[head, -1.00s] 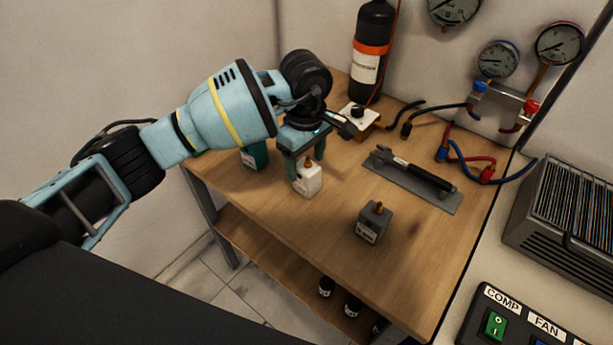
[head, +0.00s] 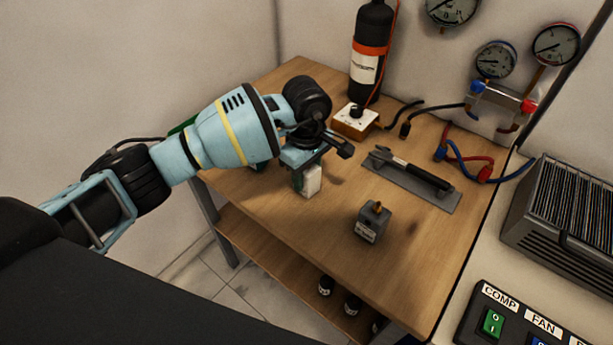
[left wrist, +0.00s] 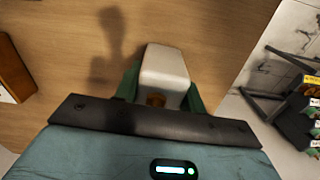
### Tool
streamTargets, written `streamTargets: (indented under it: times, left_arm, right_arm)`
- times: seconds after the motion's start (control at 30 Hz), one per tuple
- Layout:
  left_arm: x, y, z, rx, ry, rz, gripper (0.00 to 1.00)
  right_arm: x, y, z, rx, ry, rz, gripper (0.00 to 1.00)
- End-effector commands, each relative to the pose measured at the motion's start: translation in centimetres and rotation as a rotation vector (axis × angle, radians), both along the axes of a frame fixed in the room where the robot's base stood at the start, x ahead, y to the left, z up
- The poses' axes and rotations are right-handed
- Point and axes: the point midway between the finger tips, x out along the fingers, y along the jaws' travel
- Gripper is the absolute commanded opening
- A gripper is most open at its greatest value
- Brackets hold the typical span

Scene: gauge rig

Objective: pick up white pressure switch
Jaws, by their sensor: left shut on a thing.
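The white pressure switch (head: 311,181) stands on the wooden table near its left edge. My left gripper (head: 303,176) has come down over it from above and is shut on it. In the left wrist view the white pressure switch (left wrist: 164,75) lies between the two green fingers, with its brass fitting close to the palm. I cannot tell any gap between its base and the table. The gripper hides its top in the head view. My right gripper is not in view.
A grey switch (head: 371,222) with a brass fitting stands to the right. A tool on a grey plate (head: 412,180) lies behind it. A box with a black knob (head: 355,121) and a black cylinder (head: 370,55) are at the back. The table's front middle is clear.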

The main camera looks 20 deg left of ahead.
Motion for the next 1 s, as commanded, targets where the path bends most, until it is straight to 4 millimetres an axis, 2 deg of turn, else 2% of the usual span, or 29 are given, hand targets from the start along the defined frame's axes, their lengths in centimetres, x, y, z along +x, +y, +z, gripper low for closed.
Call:
streamTargets:
  times: [0.37, 0.47, 0.63, 1.0]
  left_arm:
    - [0.1, 0.0, 0.5, 0.000, -0.002, 0.000, 0.12]
    - [0.1, 0.0, 1.2, 0.000, -0.002, -0.001, 0.12]
    - [0.1, 0.0, 3.9, -0.001, -0.004, -0.001, 0.12]
    - [-6.8, 2.6, 4.2, 0.001, 0.000, -0.001, 0.12]
  right_arm:
    - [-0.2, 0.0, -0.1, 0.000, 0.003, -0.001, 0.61]
    - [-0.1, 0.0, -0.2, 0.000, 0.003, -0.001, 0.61]
    - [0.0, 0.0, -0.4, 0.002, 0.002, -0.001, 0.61]
    - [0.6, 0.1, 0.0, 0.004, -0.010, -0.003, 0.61]
